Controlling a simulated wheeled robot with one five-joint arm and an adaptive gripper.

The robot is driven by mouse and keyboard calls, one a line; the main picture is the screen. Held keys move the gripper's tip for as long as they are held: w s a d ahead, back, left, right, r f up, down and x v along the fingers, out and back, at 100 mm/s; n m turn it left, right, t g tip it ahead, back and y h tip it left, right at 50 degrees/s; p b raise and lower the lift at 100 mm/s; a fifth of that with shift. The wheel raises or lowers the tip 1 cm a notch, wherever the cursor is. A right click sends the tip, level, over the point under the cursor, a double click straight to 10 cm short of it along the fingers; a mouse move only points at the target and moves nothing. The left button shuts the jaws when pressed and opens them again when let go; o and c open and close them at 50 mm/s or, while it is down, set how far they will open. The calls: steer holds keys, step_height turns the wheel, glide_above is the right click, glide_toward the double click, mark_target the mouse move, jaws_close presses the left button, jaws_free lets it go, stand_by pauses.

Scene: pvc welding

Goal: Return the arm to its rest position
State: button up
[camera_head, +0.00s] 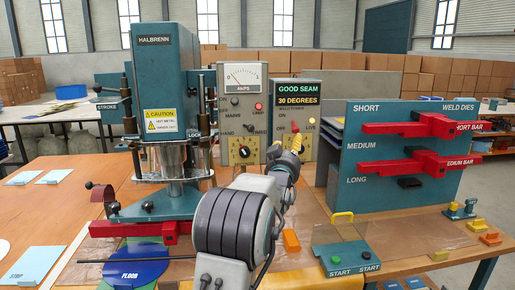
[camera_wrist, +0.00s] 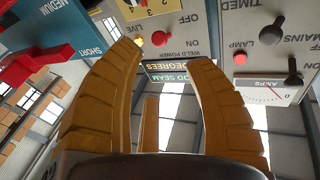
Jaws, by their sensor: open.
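My gripper (camera_head: 287,146) is at the end of my arm, raised over the bench in front of the control panels. In the wrist view my gripper (camera_wrist: 165,50) shows its yellow-brown fingers spread apart, with nothing between them. The wrist picture is upside down, with the panels above and the hall roof below. The fingertips reach in front of the panel with the "GOOD SEAM 30 DEGREES" display (camera_head: 298,93), which also shows between the fingers in the wrist view (camera_wrist: 168,71). I cannot tell whether they touch it.
The blue HALBRENN press (camera_head: 166,70) stands left of my arm, with a red bar (camera_head: 133,229) at its base. The meter panel (camera_head: 243,100) is behind my gripper. A blue rack (camera_head: 374,187) with red bars stands right. A start box (camera_head: 345,258) with a yellow handle sits front right.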

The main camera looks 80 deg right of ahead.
stand_by(0.4)
steer(key=a+f+y, duration=0.3)
steer(key=f+y, duration=0.2)
steer(key=f, duration=0.6)
steer(key=a+f+y, duration=0.4)
steer(key=f+y, duration=0.1)
steer(key=f, duration=0.6)
steer(key=w+a+f+n+y, duration=0.1)
steer(key=a+f+y, duration=0.25)
steer(key=a, duration=0.35)
steer(key=a+f+y, duration=0.3)
steer(key=a+f, duration=0.1)
steer(key=a, duration=0.3)
steer(key=w+a+r+n+t+y+p, duration=0.1)
steer(key=w+a+r+n, duration=0.4)
steer(key=a, duration=0.9)
steer(key=w+a+r+n+t+y+p, duration=0.1)
steer(key=w+a+r+n+p, duration=0.3)
steer(key=a, duration=1.1)
steer(key=w+a+r+n+t+y+p, duration=0.1)
steer(key=w+a+r+n, duration=0.6)
steer(key=a, duration=0.7)
steer(key=shift+w+a+n+t+p, duration=0.4)
steer(key=shift+w+n+p, duration=0.3)
steer(key=shift+n+p, duration=0.25)
